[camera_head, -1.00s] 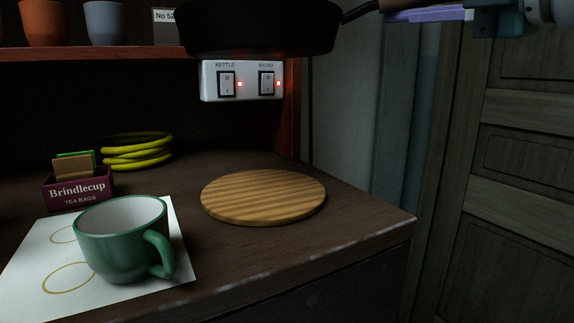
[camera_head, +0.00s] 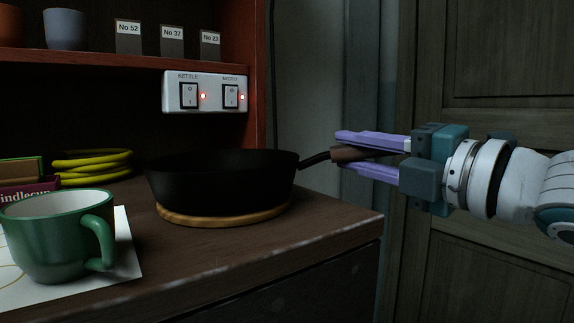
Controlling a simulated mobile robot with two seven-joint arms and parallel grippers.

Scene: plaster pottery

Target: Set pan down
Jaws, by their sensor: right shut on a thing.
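A black pan (camera_head: 222,182) is upright over the round wooden board (camera_head: 224,218) near the counter's right end. Its base looks to be on the board or just above it; I cannot tell if they touch. The pan hides most of the board, leaving the front rim in view. The pan's brown handle (camera_head: 352,154) points right, past the counter's edge. My right gripper (camera_head: 352,153) is shut on the handle, with purple fingers above and below it. My left gripper is not in view.
A green mug (camera_head: 60,238) stands on a white sheet (camera_head: 126,262) at the front left. A yellow coil (camera_head: 92,166) and a tea bag box (camera_head: 28,188) are behind it. A switch panel (camera_head: 205,92) is on the back wall, under a red shelf (camera_head: 110,62).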

